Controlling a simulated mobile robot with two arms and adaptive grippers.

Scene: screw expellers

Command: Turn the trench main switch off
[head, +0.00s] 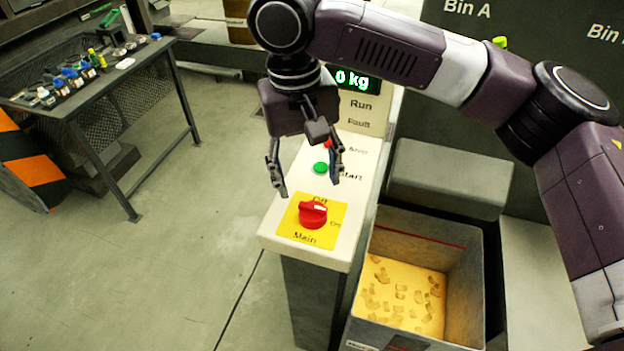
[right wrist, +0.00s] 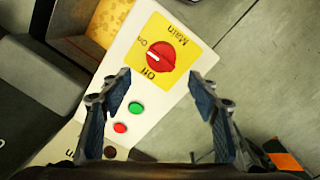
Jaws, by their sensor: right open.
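The main switch (head: 312,214) is a red rotary knob on a yellow plate (head: 298,234) at the near end of a white control panel. It also shows in the right wrist view (right wrist: 167,58). My right gripper (head: 310,187) is open and empty, pointing down above the panel. In the right wrist view its fingertips (right wrist: 160,77) are spread wide, with the knob ahead between them and apart from both. My left gripper is not in view.
A green start button (head: 320,168) and a red stop button (head: 328,143) lie on the panel behind the switch. A display (head: 357,82) reads 0 kg. A grey bin (head: 462,262) with yellow contents stands right of the panel. A tool table (head: 75,107) is at left; floor between is clear.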

